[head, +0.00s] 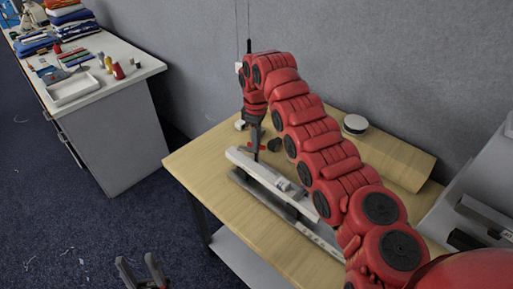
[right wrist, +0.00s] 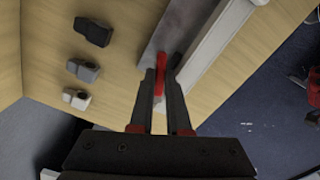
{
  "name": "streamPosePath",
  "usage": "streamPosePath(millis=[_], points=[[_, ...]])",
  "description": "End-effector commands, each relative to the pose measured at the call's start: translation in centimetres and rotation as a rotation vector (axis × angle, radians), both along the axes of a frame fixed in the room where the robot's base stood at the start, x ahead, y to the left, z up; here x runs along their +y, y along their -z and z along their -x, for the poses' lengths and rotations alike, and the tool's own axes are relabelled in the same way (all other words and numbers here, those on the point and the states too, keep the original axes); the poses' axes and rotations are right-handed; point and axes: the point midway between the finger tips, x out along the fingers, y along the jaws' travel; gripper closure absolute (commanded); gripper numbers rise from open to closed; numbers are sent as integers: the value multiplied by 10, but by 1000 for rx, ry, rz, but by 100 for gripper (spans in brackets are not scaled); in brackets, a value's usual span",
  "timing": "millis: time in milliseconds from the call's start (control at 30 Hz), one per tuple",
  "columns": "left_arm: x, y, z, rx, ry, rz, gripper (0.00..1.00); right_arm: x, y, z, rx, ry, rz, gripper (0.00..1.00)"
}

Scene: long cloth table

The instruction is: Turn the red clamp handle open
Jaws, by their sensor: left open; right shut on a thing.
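The red clamp handle (right wrist: 159,78) shows as a narrow red piece between the fingers of my right gripper (right wrist: 161,88) in the right wrist view. The gripper is shut on it, beside a long grey and white rail fixture (head: 267,176). The fixture also shows in the right wrist view (right wrist: 209,45). My left gripper (head: 142,272) is open and empty at the bottom, over the floor, away from the table.
The wooden table (head: 191,160) also carries a round white-topped object (head: 355,124). A dark block (right wrist: 93,31), a grey block (right wrist: 84,69) and a white block (right wrist: 76,98) lie beside the rail. A grey wall stands behind. A white counter (head: 120,52) with cloths stands at left.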

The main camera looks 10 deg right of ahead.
Motion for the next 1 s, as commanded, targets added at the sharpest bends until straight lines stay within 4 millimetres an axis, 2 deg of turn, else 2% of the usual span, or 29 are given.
streamPosePath(millis=[33, 100, 400, 700, 1000], points=[[0, 11, 0, 0, 0, 0, 50, 1, 5, -1, -3, 39, -1, 100], [0, 16, 0, 0, 0, 0, 50, 1, 4, 0, -2, 100, -1, 100], [0, 33, 0, 0, 0, 0, 50, 0, 1, -1, -4, 311, 0, 100], [0, 39, 0, 0, 0, 0, 50, 0, 0, 0, -2, 418, 0, 100], [0, 40, 0, 0, 0, 0, 50, 0, -1, 0, -1, 440, 0, 100]])
